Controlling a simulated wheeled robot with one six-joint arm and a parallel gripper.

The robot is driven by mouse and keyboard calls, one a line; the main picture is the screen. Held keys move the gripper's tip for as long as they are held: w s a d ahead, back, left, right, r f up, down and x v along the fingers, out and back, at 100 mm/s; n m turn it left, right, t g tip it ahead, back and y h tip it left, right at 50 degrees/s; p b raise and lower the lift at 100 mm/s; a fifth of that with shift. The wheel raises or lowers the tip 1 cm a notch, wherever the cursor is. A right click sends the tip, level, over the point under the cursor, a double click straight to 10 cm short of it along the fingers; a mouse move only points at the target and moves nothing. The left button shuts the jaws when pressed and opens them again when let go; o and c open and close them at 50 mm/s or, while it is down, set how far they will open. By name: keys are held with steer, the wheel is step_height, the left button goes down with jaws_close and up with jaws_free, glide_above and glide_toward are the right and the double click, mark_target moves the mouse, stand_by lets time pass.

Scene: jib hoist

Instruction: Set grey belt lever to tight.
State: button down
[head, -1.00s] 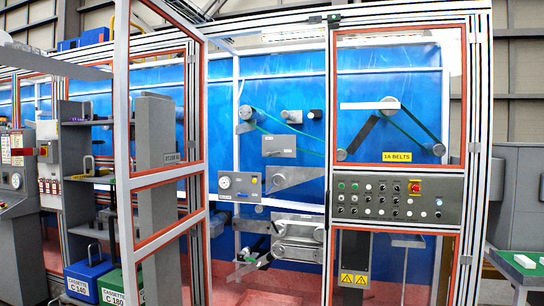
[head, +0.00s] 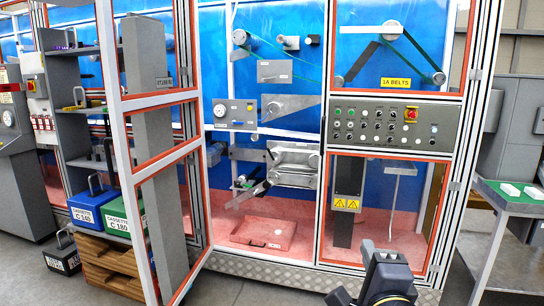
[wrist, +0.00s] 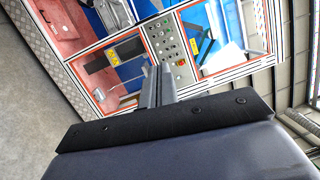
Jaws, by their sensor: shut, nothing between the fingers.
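A grey lever-like arm (head: 247,196) slants down to the left below a grey plate with rollers, inside the open bay of the machine. I cannot tell for sure whether it is the grey belt lever, or which way is tight. Green belts (head: 420,50) run over rollers behind the panel marked 1A BELTS (head: 400,83). My gripper shows in the wrist view (wrist: 157,82), with its fingers together and empty, outside the machine. In the head view, a dark part of my arm (head: 385,278) is at the bottom, in front of the machine and apart from the lever.
An orange-edged door (head: 118,150) stands open left of the bay. A control panel (head: 385,125) with a red switch is on the right. A red tray (head: 264,235) lies on the bay floor. Cassettes (head: 92,205) stand at left; a green-topped table (head: 515,193) is at right.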

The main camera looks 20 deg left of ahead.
steer(key=s+r+m+t+h+b, duration=0.2)
steer(key=r+m+t+h, duration=0.5)
steer(key=m, duration=1.2)
step_height(320, 180, up, 5)
steer(key=s+d+h, duration=0.1)
steer(key=h, duration=0.2)
steer(key=shift+s+t, duration=0.3)
steer(key=shift+s, duration=0.05)
steer(key=shift+a, duration=0.1)
